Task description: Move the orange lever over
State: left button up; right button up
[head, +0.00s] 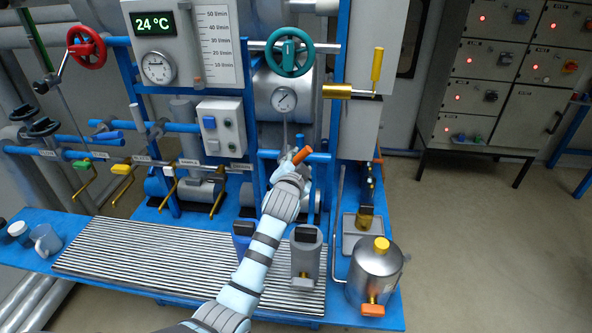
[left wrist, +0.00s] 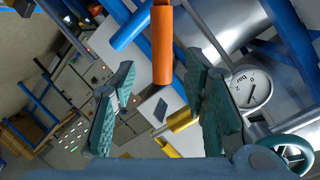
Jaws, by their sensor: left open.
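The orange lever (head: 302,155) shows in the head view as a short orange handle in front of the blue pipework, below the round gauge. In the left wrist view the orange lever (left wrist: 162,48) points down toward the gap between the fingers. My left gripper (head: 290,167) is right at the lever, at the end of my outstretched left arm, and partly hidden by its own wrist. In the left wrist view my left gripper (left wrist: 160,88) is open, with a green-padded finger on each side of the lever's line. Contact cannot be told. My right gripper is not in view.
A gauge (head: 284,99) and a teal handwheel (head: 289,52) stand above the lever. A grey jug (head: 306,256) and a steel pot (head: 376,272) stand in front on the blue bench. A yellow-handled valve (head: 351,91) is to the upper right. Open floor lies right.

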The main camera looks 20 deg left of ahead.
pick_arm(q)
jog(key=v, duration=0.5)
jog(key=shift+s+d, duration=0.15)
jog(key=shift+s, duration=0.1)
